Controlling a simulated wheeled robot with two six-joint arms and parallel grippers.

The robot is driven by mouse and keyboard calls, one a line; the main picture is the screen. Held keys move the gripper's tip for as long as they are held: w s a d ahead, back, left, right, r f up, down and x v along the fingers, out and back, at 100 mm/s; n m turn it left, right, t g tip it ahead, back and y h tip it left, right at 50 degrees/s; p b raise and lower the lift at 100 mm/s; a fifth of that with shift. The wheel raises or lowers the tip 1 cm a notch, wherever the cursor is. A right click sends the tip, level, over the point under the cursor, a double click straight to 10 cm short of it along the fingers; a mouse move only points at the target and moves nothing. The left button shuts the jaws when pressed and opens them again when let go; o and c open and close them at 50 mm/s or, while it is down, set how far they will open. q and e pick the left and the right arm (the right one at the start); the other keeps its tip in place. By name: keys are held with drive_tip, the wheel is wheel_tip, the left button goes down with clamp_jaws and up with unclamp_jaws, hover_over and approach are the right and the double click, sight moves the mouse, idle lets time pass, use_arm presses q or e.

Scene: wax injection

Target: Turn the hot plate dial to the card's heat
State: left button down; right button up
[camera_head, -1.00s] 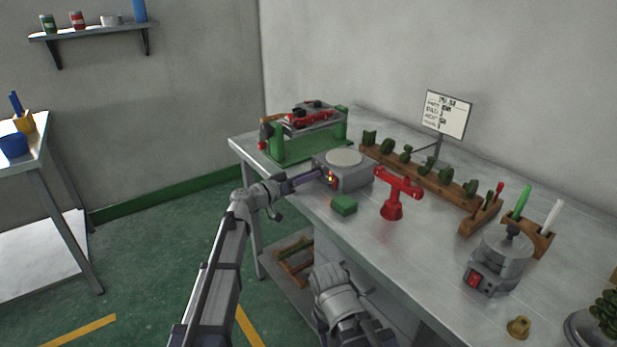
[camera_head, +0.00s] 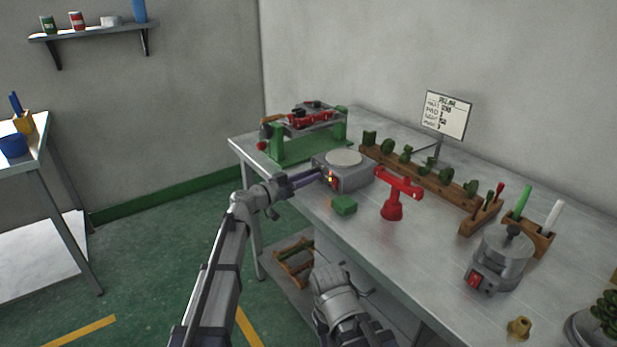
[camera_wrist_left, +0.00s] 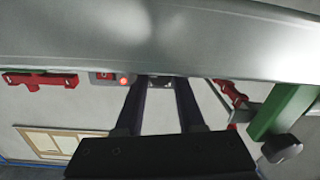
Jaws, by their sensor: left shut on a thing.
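The hot plate (camera_head: 352,180) is a grey box with a pale round top, near the bench's front edge. A small light glows on its front. My left gripper (camera_head: 320,177) reaches its front face from the left, shut on the dial, which the fingers mostly hide. In the left wrist view the dark fingers (camera_wrist_left: 167,85) close in on the front, beside a glowing red light (camera_wrist_left: 124,81). The card (camera_head: 446,115) stands behind on a stand; its writing is too small to read surely. My right arm shows at the bottom, but its gripper cannot be made out.
A green-framed device (camera_head: 279,150) stands left of the hot plate. A green block (camera_head: 344,205) and red stand (camera_head: 391,209) are close in front and right. A wooden rack (camera_head: 428,182) with green pieces lies behind. A grey pot (camera_head: 502,257) stands farther right.

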use_arm(q)
drive_tip(key=c, duration=0.5)
unclamp_jaws()
drive_tip(key=shift+v, duration=3.95)
